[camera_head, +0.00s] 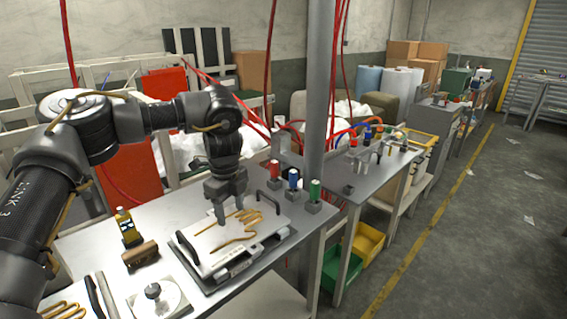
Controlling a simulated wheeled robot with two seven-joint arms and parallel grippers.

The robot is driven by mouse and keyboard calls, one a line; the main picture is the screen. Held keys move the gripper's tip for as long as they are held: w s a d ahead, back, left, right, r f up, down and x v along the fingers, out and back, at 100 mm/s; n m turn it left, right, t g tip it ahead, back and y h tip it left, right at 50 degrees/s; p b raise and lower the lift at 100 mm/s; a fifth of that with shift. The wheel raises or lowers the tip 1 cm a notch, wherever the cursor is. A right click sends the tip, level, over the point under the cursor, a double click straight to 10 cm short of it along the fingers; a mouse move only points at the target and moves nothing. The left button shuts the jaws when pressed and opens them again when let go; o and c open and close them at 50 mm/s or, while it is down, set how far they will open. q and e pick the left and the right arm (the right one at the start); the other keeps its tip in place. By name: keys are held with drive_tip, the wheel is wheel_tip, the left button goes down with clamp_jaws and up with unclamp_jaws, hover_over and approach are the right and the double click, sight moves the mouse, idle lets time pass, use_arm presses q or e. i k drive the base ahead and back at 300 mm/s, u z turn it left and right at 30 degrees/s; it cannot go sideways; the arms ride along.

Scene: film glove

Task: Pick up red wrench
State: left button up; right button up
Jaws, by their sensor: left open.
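I cannot make out a red wrench in the head view. My left gripper (230,215) points down over a flat pale plate (207,262) with black handles and a yellow glove outline on the near table (135,203). Its fingers are apart, with nothing visible between them. The fingertips are close above the plate or at it; I cannot tell whether they touch. My left arm comes in from the left and hides part of the table's far left side. My right gripper is not in view.
Red, blue and green-topped holders (314,191) stand right of the plate. The floor at right is largely clear.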

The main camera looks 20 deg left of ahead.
sight(274, 164)
drive_tip(key=i, duration=1.25)
